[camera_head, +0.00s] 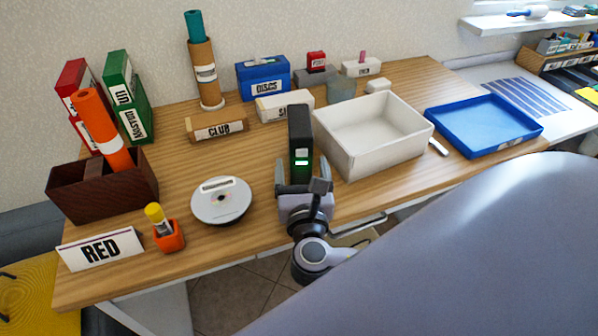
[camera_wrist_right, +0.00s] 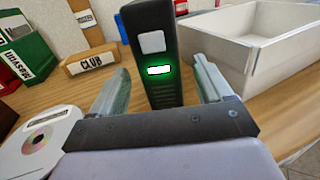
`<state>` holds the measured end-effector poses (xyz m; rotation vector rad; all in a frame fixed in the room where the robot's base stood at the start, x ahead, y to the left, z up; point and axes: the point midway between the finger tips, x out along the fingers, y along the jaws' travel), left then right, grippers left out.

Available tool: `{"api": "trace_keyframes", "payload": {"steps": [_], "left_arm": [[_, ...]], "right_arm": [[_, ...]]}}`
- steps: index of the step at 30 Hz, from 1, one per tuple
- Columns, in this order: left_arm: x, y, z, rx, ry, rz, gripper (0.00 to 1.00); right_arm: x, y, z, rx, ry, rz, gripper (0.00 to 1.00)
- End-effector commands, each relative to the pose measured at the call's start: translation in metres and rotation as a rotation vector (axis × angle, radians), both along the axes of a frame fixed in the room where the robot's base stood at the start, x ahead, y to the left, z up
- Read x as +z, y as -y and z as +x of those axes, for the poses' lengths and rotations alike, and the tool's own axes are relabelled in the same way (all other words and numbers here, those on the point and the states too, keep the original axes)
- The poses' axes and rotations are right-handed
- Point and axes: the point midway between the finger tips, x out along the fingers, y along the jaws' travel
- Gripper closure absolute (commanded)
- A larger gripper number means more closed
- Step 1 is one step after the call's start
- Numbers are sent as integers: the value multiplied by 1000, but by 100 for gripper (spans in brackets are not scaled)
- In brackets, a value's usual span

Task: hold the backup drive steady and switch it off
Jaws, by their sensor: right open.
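The backup drive (camera_head: 301,136) is a black upright box on the wooden table, with a pale square button and a green-glowing light on its front. It also stands in the middle of the right wrist view (camera_wrist_right: 156,50), its light lit. My right gripper (camera_head: 302,182) is in front of the drive, open. In the right wrist view its two fingers (camera_wrist_right: 163,85) stand apart on either side of the drive's lower part, with gaps visible. My left gripper is not in view.
A white open box (camera_head: 372,165) stands close to the right of the drive. A CLUB block (camera_head: 216,131) and white labelled box (camera_head: 284,107) are behind.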

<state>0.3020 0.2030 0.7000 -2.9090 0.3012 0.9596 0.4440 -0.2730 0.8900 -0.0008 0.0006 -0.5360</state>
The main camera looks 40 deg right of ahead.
Motion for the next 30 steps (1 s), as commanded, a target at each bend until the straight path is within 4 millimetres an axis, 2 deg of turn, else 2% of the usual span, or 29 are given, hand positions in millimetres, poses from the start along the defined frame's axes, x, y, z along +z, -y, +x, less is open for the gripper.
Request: {"api": "trace_keyframes", "payload": {"steps": [3, 9, 20, 21, 27, 29, 30], "left_arm": [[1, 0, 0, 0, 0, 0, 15], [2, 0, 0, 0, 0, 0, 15], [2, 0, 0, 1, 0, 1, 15], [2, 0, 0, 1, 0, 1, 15], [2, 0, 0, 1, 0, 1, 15], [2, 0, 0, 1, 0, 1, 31], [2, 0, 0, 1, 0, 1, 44]], "right_arm": [[1, 10, 17, -1, 3, -2, 21], [0, 22, 37, -1, 1, -3, 21], [0, 26, 43, 0, 0, 0, 21], [0, 26, 43, 0, 0, 0, 28], [0, 26, 42, 0, 0, 0, 89], [0, 26, 42, 0, 0, 0, 89], [0, 26, 42, 0, 0, 0, 89]]}}
